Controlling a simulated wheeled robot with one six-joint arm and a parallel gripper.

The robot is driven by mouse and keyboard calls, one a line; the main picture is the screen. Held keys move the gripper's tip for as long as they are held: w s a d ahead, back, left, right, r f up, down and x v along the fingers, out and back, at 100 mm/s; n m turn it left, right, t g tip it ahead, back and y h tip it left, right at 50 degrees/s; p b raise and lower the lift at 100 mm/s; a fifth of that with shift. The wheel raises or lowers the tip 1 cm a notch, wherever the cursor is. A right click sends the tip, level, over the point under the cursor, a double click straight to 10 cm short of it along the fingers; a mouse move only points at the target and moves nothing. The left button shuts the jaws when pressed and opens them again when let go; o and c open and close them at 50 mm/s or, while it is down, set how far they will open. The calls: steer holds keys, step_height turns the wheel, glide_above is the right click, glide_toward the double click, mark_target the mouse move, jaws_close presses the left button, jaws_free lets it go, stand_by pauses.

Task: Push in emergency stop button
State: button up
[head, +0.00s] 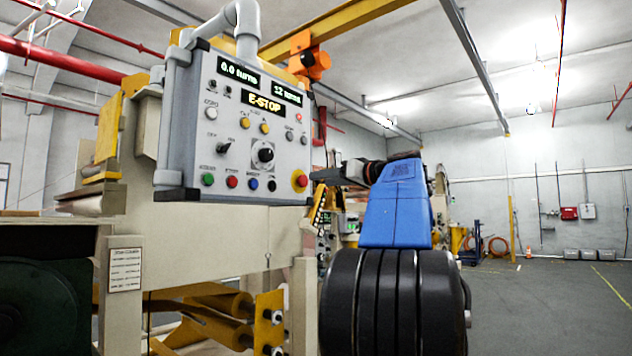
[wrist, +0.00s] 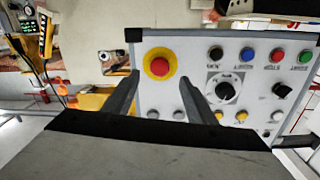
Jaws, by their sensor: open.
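The emergency stop button (head: 301,181) is a red mushroom head on a yellow ring at the lower right corner of the grey control panel (head: 200,95). In the wrist view the button (wrist: 159,67) shows between my fingers, nearer the left one. My gripper (wrist: 160,90) is open and empty, its two dark fingers pointing toward the panel. In the head view my gripper (head: 318,178) is just right of the button, at about its height. Whether a fingertip touches the panel cannot be told. The panel display (head: 263,105) reads E-STOP.
A black rotary knob (head: 264,155) and a row of coloured buttons, including a red one (head: 232,181), sit left of the emergency stop. Grey conduit (head: 247,30) rises from the panel top. A beige machine frame (head: 220,235) stands below. Open floor (head: 550,300) lies to the right.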

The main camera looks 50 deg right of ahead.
steer(key=s, duration=1)
steer(key=shift+d, duration=0.25)
steer(key=shift+s, duration=0.1)
steer(key=w+a+f+m+g+y, duration=0.1)
steer(key=w+a+f+g, duration=0.1)
steer(key=w+a+f, duration=0.35)
steer(key=w+a+f+m+g, duration=0.1)
steer(key=w+a+f+g, duration=0.1)
steer(key=a+f, duration=0.7)
steer(key=a+f+g+y, duration=0.1)
steer(key=a+f+g, duration=0.3)
steer(key=a+f, duration=0.95)
steer(key=s+a+f+g, duration=0.1)
steer(key=s+a+f, duration=0.25)
steer(key=f, duration=0.25)
steer(key=s+a+f+n+g, duration=0.1)
steer(key=s+a+f, duration=0.1)
steer(key=a+f, duration=0.25)
steer(key=s+a+f+g, duration=0.1)
steer(key=s+a+f, duration=0.2)
steer(key=f, duration=0.3)
steer(key=s+a+f+n+g+h, duration=0.1)
steer(key=s+f, duration=0.4)
steer(key=f, duration=0.3)
steer(key=s+a+f+n+g+h, duration=0.1)
steer(key=s+a+f+h, duration=0.1)
steer(key=s+f, duration=0.4)
step_height(320, 180, down, 3)
steer(key=shift+r, duration=0.1)
